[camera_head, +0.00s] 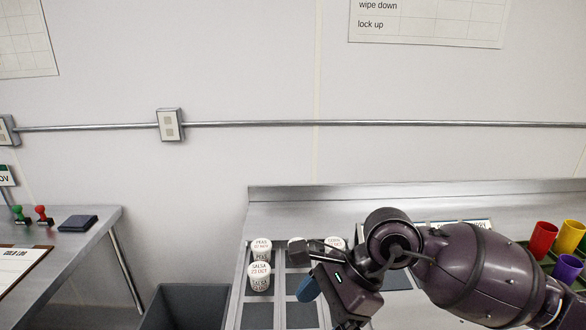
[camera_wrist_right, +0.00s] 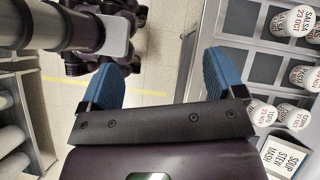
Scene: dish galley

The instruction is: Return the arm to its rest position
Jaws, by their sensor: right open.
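My right arm (camera_head: 470,270) comes in from the right in the head view and reaches over the steel counter. Its gripper points down, and one blue finger (camera_head: 308,289) shows beside the labelled tubs. In the right wrist view the right gripper (camera_wrist_right: 165,78) is open, with both blue fingers wide apart and nothing between them. My left gripper is in neither view.
White-lidded tubs (camera_head: 260,270) stand in the counter's (camera_head: 270,215) dark compartments, close to my right gripper; the arm hides some. Red (camera_head: 541,240) and yellow (camera_head: 569,237) cups stand at right. A grey bin (camera_head: 185,307) and side table (camera_head: 90,240) are at left.

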